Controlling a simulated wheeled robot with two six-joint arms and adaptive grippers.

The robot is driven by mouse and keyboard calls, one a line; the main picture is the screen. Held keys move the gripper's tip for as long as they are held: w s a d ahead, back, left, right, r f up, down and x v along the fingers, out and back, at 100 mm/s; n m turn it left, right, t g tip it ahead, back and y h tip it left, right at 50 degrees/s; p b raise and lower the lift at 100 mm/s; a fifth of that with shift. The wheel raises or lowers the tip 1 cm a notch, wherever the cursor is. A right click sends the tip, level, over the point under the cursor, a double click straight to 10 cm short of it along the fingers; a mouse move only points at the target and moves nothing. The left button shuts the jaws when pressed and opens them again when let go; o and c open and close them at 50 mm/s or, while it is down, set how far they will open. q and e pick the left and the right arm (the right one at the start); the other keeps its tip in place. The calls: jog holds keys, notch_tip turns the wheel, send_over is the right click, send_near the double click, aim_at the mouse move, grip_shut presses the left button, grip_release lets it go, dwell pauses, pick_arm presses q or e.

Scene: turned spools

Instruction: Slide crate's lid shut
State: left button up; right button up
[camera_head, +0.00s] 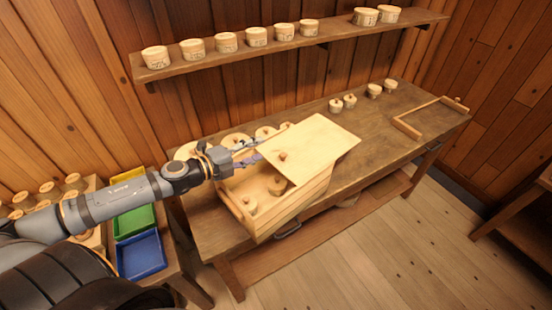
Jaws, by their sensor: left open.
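The wooden crate (300,198) stands on the workbench. Its pale flat lid (318,145) lies partly over it, shifted to the right, with a small round knob (282,156) near the lid's left edge. The crate's left part is uncovered, and turned wooden spools (250,203) show inside. My left gripper (258,150) is open and empty at the lid's left edge, just left of the knob. Whether a finger touches the lid I cannot tell. My right gripper is not in view.
Round wooden pieces (236,140) stand behind my left gripper, partly hidden. Small spools (350,100) and a wooden frame (408,128) sit on the bench (376,150) to the right. A shelf (290,46) with tubs runs above. Green and blue bins (141,256) stand at the left.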

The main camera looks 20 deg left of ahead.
pick_arm(q)
jog(key=d+f+m+g, duration=0.1)
jog(key=m, duration=0.6)
jog(key=m+y+b, duration=0.1)
jog(key=m+b, duration=0.7)
jog(key=m, duration=0.3)
send_near(282, 155)
jog(key=shift+g, duration=0.4)
jog(key=x, duration=0.7)
jog(key=shift+w+a+r, duration=0.15)
jog(key=shift+w+r, duration=0.05)
jog(key=shift+r, duration=0.25)
jog(key=shift+w+d+f, duration=0.25)
jog(key=shift+w, duration=0.05)
grip_shut()
